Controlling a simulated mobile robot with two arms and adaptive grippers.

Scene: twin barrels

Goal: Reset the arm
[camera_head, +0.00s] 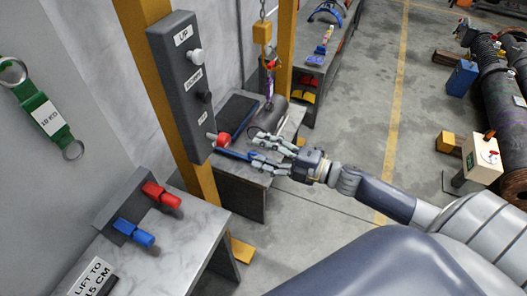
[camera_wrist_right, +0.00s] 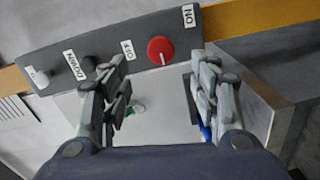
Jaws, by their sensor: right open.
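My right gripper (camera_head: 256,150) reaches in from the right in the head view, with its fingers apart and nothing between them. It points left toward a dark grey control panel (camera_head: 177,85) on a yellow post. The panel carries UP and DOWN labels, small knobs and a red knob (camera_head: 223,139) near its lower end. In the right wrist view my open right gripper (camera_wrist_right: 161,78) faces the panel (camera_wrist_right: 118,42). The red knob (camera_wrist_right: 160,51) shows between and beyond the fingertips, beside the OFF and ON labels. I see no contact. My left gripper is not in view.
A bench (camera_head: 165,240) with a red handle (camera_head: 161,194) and a blue handle (camera_head: 132,232) stands at lower left. A dark cylinder (camera_head: 268,115) lies on the table behind my gripper, below a yellow hoist (camera_head: 262,33). Floor (camera_head: 340,150) is open to the right.

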